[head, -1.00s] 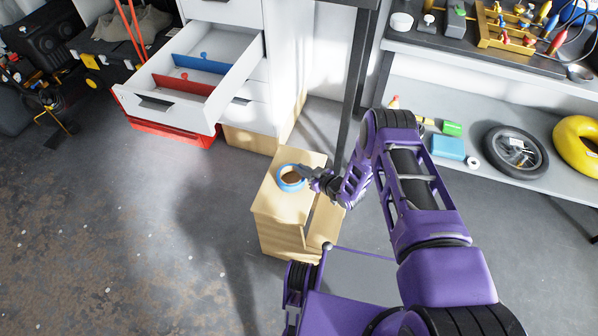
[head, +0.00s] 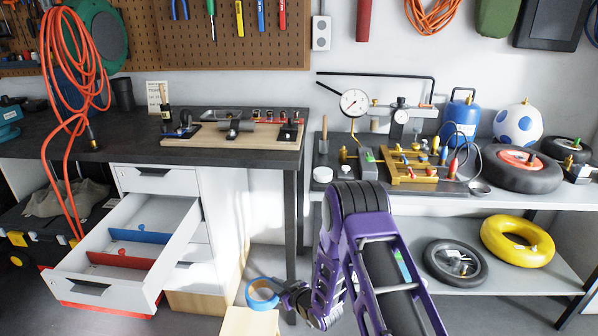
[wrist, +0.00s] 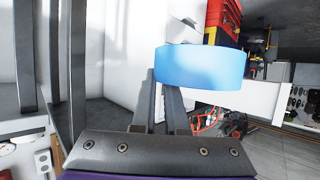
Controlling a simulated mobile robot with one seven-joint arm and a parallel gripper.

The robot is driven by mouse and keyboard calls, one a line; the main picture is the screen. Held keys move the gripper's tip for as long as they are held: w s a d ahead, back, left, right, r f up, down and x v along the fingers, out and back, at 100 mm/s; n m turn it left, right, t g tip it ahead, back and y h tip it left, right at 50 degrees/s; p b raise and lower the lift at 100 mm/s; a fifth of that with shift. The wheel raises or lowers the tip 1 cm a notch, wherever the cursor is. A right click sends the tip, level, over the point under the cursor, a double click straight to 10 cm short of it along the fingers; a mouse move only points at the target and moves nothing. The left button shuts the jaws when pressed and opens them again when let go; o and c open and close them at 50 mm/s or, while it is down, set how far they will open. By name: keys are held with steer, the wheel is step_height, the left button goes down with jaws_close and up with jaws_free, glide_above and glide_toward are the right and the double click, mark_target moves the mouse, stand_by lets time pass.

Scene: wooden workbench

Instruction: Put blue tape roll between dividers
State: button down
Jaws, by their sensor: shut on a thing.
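The blue tape roll (head: 262,305) is a blue ring with a brown core. My gripper (head: 282,294) is shut on its right side and holds it tilted above the wooden stool. The roll also shows in the wrist view (wrist: 200,68), at the fingertips of my gripper (wrist: 165,82). The open white drawer (head: 178,257) is to the left. A blue divider (head: 140,236) and a red divider (head: 121,260) stand across it, with a gap between them.
The wooden stool top (head: 248,322) is below the roll. An orange cable (head: 72,110) hangs at the left, in front of the workbench (head: 70,145). A dark bench leg (head: 291,220) stands behind my arm. Shelves (head: 510,285) with tyres are at the right.

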steer(key=s+d+r+m+t+h+p, duration=0.2)
steer(key=s+d+r+m+h, duration=0.15)
steer(key=d+r, duration=0.75)
steer(key=s+d+r+m+t+h+p, duration=0.15)
steer(key=d+r+m+h, duration=0.3)
steer(key=d+r, duration=0.6)
steer(key=shift+h, duration=0.3)
steer(key=f, duration=0.1)
steer(key=s+f, duration=0.1)
steer(key=f, duration=0.1)
steer(key=s+f, duration=0.1)
steer(key=f, duration=0.1)
steer(key=shift+s+f, duration=0.2)
steer(key=shift+s, duration=0.05)
